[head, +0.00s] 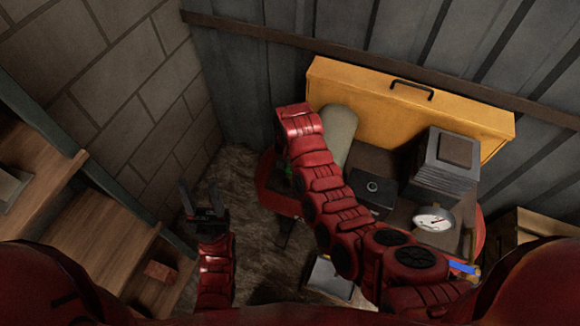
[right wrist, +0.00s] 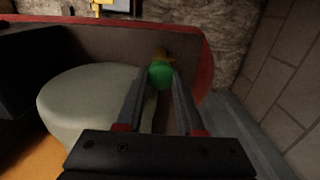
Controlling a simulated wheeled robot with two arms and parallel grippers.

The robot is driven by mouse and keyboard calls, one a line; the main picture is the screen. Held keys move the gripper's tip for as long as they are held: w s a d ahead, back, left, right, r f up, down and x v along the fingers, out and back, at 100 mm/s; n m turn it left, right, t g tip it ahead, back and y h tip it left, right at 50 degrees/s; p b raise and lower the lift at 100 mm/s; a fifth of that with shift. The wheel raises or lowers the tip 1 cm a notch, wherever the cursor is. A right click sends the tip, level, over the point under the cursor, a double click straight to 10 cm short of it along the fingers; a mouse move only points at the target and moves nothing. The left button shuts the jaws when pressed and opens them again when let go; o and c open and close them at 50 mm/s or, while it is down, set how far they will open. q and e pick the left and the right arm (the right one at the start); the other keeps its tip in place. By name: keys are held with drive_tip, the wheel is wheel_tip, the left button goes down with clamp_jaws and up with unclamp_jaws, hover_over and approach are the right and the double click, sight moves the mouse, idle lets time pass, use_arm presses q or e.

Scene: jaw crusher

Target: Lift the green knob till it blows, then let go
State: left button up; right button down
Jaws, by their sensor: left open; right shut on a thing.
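The green knob (right wrist: 160,74) sits between the two fingertips of my right gripper (right wrist: 158,82) in the right wrist view, and the gripper is shut on it. A small brassy part shows just behind the knob. In the head view only a sliver of green (head: 288,169) shows beside my right arm, which hides the rest of the knob and most of that gripper. My left gripper (head: 204,197) is open and empty at the left, over the floor, well apart from the knob.
A pale cylinder (head: 341,128) stands close beside my right wrist; it also shows in the right wrist view (right wrist: 82,112). Wooden shelves (head: 90,230) stand at the left.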

sight(290, 168)
drive_tip(key=c, duration=0.5)
unclamp_jaws()
drive_tip(key=shift+r, duration=0.15)
drive_tip(key=shift+r, duration=0.35)
wheel_tip(290, 168, up, 6)
drive_tip(key=shift+w+r+p, duration=0.1)
drive_tip(key=shift+p, duration=0.3)
wheel_tip(290, 168, up, 10)
drive_tip(key=p, duration=0.5)
drive_tip(key=shift+r, duration=0.15)
